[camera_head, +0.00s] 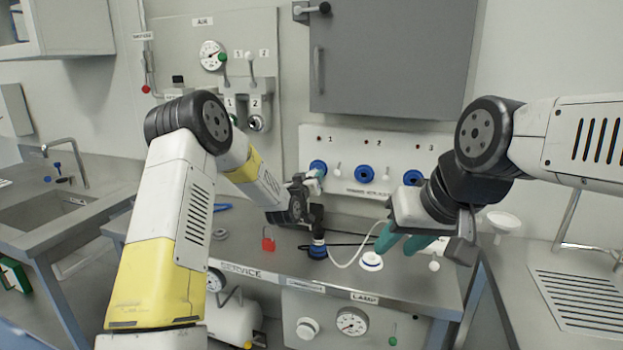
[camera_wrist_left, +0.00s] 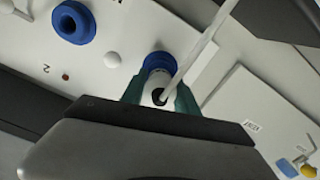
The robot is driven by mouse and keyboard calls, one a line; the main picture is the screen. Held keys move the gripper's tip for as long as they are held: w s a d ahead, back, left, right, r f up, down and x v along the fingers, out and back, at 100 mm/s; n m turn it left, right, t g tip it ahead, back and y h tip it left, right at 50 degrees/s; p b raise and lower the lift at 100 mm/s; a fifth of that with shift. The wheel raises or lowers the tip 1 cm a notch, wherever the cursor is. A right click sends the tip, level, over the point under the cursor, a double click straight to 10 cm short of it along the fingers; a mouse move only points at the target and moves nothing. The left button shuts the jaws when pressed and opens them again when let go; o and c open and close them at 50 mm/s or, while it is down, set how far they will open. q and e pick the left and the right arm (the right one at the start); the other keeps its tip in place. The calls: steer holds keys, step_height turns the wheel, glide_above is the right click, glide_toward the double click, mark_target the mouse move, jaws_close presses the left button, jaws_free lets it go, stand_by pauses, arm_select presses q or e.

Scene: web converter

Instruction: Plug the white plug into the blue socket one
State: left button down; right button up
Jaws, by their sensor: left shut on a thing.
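The white plug (camera_wrist_left: 154,84) with its white cable is between the teal fingers of my left gripper (camera_wrist_left: 158,98), which is shut on it. In the left wrist view the plug lines up with blue socket one (camera_wrist_left: 160,62) and its front meets the blue ring; how deep it sits cannot be told. In the head view, blue socket one (camera_head: 318,167) is on the white wall panel under label 1, with my left gripper (camera_head: 314,186) just in front. My right gripper (camera_head: 403,242) has its teal fingers apart and empty, above the bench at the right.
Blue socket two (camera_head: 365,174) and socket three (camera_head: 412,178) sit right of socket one. On the bench (camera_head: 285,262) stand a blue-and-black connector (camera_head: 318,248), a white round piece (camera_head: 371,261) and a red padlock (camera_head: 268,241). A grey cabinet (camera_head: 390,60) hangs above.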

arm_select(q)
steer(key=shift+w+d, duration=0.15)
steer(key=shift+w, duration=0.35)
stand_by(0.4)
steer(key=c, duration=0.8)
jaws_free()
steer(key=shift+c, duration=0.2)
steer(key=v, duration=0.7)
steer(key=shift+s, duration=0.35)
steer(key=shift+r, duration=0.1)
